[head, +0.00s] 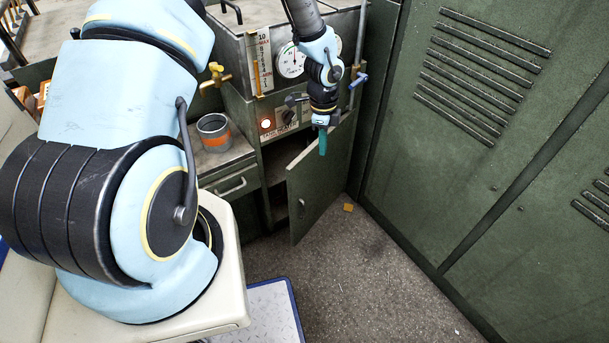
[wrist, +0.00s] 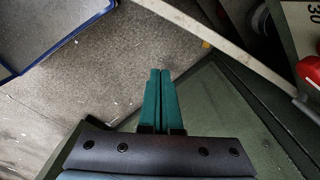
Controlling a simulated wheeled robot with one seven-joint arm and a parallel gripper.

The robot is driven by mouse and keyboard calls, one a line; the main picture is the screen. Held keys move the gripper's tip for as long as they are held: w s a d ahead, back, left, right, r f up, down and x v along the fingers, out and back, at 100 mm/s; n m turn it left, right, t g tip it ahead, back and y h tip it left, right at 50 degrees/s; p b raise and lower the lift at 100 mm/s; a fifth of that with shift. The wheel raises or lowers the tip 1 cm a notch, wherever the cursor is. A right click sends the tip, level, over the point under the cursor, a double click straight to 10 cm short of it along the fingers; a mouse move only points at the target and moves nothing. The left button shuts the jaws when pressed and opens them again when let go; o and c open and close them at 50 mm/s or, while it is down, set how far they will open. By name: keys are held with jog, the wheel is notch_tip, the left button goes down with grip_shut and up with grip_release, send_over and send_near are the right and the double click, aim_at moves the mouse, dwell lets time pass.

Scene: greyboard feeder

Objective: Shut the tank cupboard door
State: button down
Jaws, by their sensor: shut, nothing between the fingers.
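The tank cupboard door (head: 325,185) is a dark green panel that stands ajar, swung out from the cupboard front, with a small knob (head: 301,202) near its free edge. A dark gap (head: 278,190) shows to its left. In the wrist view its pale top edge (wrist: 225,50) runs diagonally beyond the fingers. My gripper (head: 323,148) hangs beside the upper part of the door, on its outer side. Its teal fingers (wrist: 160,88) are shut with nothing between them. The wrist view shows them apart from the door edge.
A grey cup (head: 214,132) stands on the left ledge. Green lockers (head: 480,120) line the right side. The floor (head: 375,265) before the door is clear except for a small orange piece (head: 348,207).

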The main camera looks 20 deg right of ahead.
jog(key=s+m+t+y+b, duration=0.35)
jog(key=s+b, duration=0.25)
jog(key=b, duration=0.4)
jog(key=shift+m+h, duration=0.25)
jog(key=shift+m, duration=0.1)
jog(key=shift+w+a+f+b, duration=0.25)
jog(key=shift+w+a+f, duration=0.7)
jog(key=shift+f, duration=0.4)
jog(key=shift+w+a+f+b, duration=0.25)
jog(key=shift+w+a+f, duration=0.7)
jog(key=shift+f, duration=0.4)
jog(key=shift+w+a+f+b, duration=0.25)
jog(key=shift+w+a+f, duration=0.7)
jog(key=shift+f, duration=0.4)
jog(key=shift+w+t, duration=0.1)
jog(key=shift+t, duration=0.15)
jog(key=w+a+p, duration=0.2)
jog(key=w+a, duration=0.2)
jog(key=w, duration=0.2)
jog(key=shift+w+a, duration=0.4)
